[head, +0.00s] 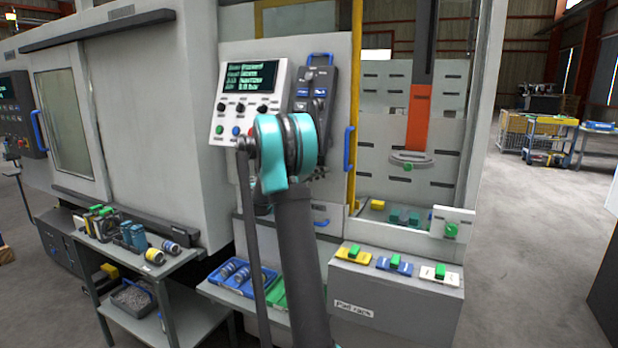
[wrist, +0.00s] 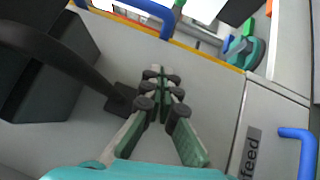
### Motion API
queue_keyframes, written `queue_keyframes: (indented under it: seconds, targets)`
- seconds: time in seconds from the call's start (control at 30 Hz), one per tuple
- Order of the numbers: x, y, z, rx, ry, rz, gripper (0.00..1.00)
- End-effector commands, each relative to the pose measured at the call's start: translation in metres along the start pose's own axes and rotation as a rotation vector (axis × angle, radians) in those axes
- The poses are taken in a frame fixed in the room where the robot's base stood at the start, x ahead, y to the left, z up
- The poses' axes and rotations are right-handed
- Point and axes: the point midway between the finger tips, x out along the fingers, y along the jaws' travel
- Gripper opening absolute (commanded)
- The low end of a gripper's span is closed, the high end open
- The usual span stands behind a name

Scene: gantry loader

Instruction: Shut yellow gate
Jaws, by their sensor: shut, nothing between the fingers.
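The yellow gate (head: 355,95) shows in the head view as a pale panel with a yellow upright edge, left of the loader bay. A blue upright handle (head: 348,150) is beside that edge. In the wrist view a yellow strip (wrist: 205,52) runs along the edge of a grey panel, with a blue handle (wrist: 160,22) at the top. My gripper (wrist: 160,76) is shut and empty, in front of the grey panel; I cannot tell whether it touches. In the head view my arm hides the gripper. The bay right of the gate is open to view.
A control panel (head: 248,100) is behind my arm. An orange gantry arm (head: 418,115) hangs in the bay. A pallet rack (head: 395,300) with colored pallets stands in front. A drawer marked "feed" has a blue handle (wrist: 300,145).

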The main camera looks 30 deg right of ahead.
Motion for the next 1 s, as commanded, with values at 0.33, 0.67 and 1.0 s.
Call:
queue_keyframes:
  seconds: [0.33,0.67,1.0]
  targets:
    - [0.039,0.000,0.024,0.001,-0.001,-0.001,0.00]
    - [0.043,0.000,0.028,0.001,0.001,0.000,0.00]
    - [0.051,-0.002,0.036,0.001,0.000,-0.001,0.00]
